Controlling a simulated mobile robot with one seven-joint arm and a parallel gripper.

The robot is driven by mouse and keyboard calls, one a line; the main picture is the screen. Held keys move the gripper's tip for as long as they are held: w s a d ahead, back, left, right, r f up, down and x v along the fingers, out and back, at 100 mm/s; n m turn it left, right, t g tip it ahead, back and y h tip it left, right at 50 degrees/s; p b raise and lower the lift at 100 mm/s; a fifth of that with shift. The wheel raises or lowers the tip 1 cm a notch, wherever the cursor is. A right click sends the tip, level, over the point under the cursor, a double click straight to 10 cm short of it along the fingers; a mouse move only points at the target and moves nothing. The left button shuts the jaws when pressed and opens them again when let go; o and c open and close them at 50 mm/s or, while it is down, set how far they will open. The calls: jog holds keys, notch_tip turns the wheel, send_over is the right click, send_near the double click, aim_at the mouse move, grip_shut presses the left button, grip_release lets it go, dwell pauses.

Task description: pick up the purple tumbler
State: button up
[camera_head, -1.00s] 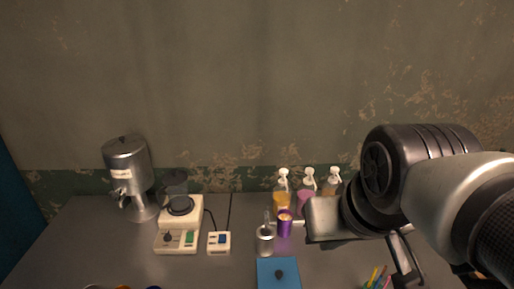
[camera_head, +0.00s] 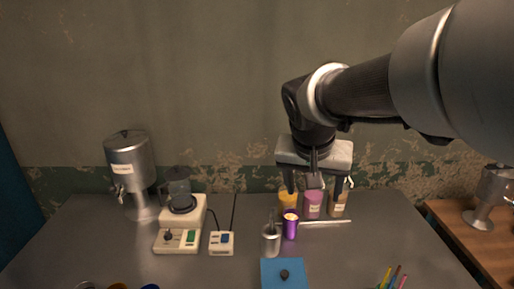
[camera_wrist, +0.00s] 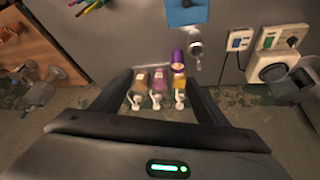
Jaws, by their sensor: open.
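The purple tumbler (camera_head: 290,228) stands upright on the grey table in the head view, in front of the pump bottles and just right of a metal cup. It also shows in the wrist view (camera_wrist: 177,57), above the row of bottles. My gripper (camera_head: 315,188) is open and empty, fingers pointing down, above and slightly right of the tumbler, near the bottles. In the wrist view, its two fingers (camera_wrist: 162,88) spread to either side of the bottles and the tumbler.
A yellow bottle (camera_head: 288,200), a pink bottle (camera_head: 313,205) and a brown bottle (camera_head: 338,204) stand behind the tumbler. A blue board (camera_head: 284,273) lies in front. A thin rod (camera_head: 328,222) lies right.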

jog(key=w+a+f+m+h+b, duration=0.1)
jog(key=w+a+f+m+b, duration=0.3)
jog(key=w+f, duration=0.9)
jog(key=n, duration=0.1)
send_near(291, 215)
jog(key=shift+s+d+f, duration=0.15)
jog(key=shift+f, duration=0.25)
jog(key=shift+s+d+f, duration=0.15)
jog(key=shift+d+f, duration=0.05)
jog(key=shift+f, duration=0.25)
jog(key=shift+x, duration=2.9)
jog(key=shift+r, duration=0.15)
jog(key=c, duration=1.4)
